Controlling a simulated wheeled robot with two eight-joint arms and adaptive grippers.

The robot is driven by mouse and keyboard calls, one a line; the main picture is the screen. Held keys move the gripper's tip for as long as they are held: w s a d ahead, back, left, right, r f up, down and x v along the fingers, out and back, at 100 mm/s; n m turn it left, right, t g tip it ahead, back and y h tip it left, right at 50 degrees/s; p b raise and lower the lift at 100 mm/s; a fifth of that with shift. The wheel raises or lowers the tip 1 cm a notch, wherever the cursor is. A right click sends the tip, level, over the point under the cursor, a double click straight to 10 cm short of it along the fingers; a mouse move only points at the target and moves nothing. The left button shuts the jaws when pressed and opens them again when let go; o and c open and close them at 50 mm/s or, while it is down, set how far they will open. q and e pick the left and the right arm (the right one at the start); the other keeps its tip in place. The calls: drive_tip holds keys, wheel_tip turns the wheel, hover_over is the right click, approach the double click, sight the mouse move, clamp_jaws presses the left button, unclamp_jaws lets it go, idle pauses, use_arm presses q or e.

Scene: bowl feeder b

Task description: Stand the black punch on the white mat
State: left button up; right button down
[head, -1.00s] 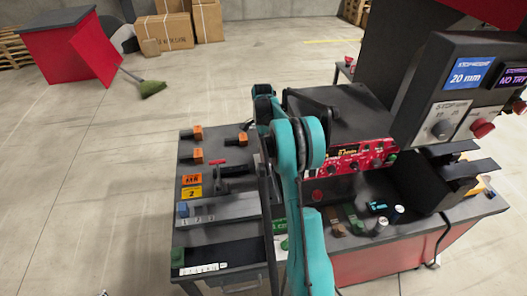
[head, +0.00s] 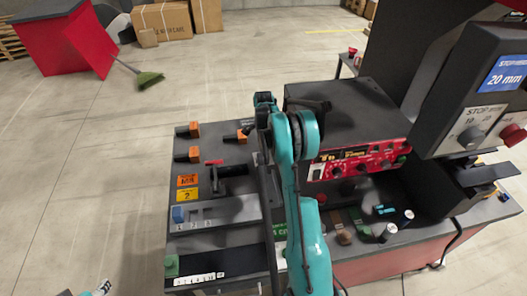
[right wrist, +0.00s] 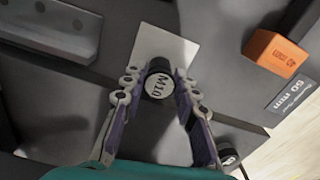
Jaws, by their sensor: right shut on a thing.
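In the right wrist view the black punch (right wrist: 159,68) is a short dark cylinder with a pale end marked M10 facing the camera. My right gripper (right wrist: 157,82) is shut on it, one finger on each side. The punch looks roughly upright over the lower edge of the white mat (right wrist: 176,46), a plain white square on the dark bench. I cannot tell whether its base touches the mat. In the head view my right arm hides the gripper, the held punch and the mat.
A grey channelled block (right wrist: 50,25) is at the upper left. Another pale-topped cylinder (right wrist: 228,160) is at lower right. A red-fronted machine (head: 358,160) stands behind my arm.

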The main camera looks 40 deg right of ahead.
drive_tip(key=shift+f, duration=0.35)
drive_tip(key=shift+f, duration=0.15)
drive_tip(key=c, duration=1.2)
unclamp_jaws()
drive_tip(key=shift+o, duration=0.2)
drive_tip(key=shift+r, duration=0.2)
